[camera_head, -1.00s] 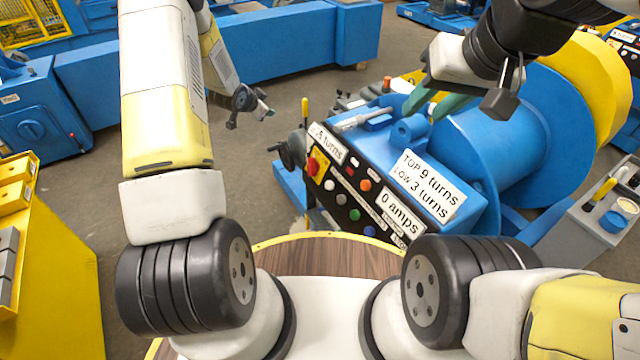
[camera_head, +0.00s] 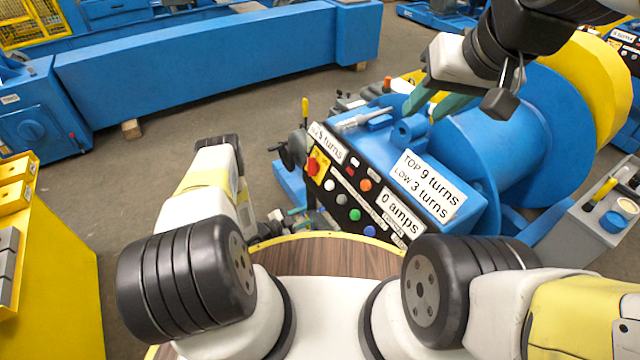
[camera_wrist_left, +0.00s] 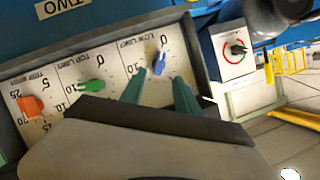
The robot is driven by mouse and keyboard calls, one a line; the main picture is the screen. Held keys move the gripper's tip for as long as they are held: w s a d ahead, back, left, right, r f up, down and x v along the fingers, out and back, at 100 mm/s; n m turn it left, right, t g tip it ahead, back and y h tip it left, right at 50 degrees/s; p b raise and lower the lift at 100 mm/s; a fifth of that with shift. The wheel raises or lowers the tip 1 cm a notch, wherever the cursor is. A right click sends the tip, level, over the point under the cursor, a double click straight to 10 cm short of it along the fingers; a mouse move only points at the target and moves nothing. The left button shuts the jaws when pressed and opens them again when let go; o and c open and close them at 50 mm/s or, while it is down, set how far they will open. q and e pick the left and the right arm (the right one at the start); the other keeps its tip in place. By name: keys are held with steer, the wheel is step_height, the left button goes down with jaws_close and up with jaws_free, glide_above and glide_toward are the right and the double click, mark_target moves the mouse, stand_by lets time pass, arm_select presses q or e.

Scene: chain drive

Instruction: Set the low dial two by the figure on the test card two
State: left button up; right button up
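In the left wrist view a panel marked TWO (camera_wrist_left: 62,8), seen upside down, carries an orange knob (camera_wrist_left: 30,106), a green knob (camera_wrist_left: 91,86) and a blue knob (camera_wrist_left: 158,64) on the low dial. My left gripper (camera_wrist_left: 160,82) is open; its teal fingertips lie either side of the blue knob, just short of it, contact not clear. In the head view my left gripper (camera_head: 285,216) is low by the machine's front, partly hidden. A card (camera_head: 425,185) reads "TOP 9 turns, LOW 3 turns"; no card number is legible. My right gripper (camera_head: 437,103) is open and empty above the machine.
A card with "0 amps" (camera_head: 400,212) and a partly legible "turns" card (camera_head: 327,142) sit on the button panel. A red switch (camera_head: 313,166) is beside them. A small meter (camera_wrist_left: 236,48) stands right of the dials. A blue drum (camera_head: 540,120) is at right.

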mark_target(319, 210)
arm_select(q)
steer(key=x, duration=0.7)
steer(key=shift+w+d+f, duration=0.15)
steer(key=shift+d, duration=0.15)
steer(key=shift+c, duration=0.5)
jaws_close()
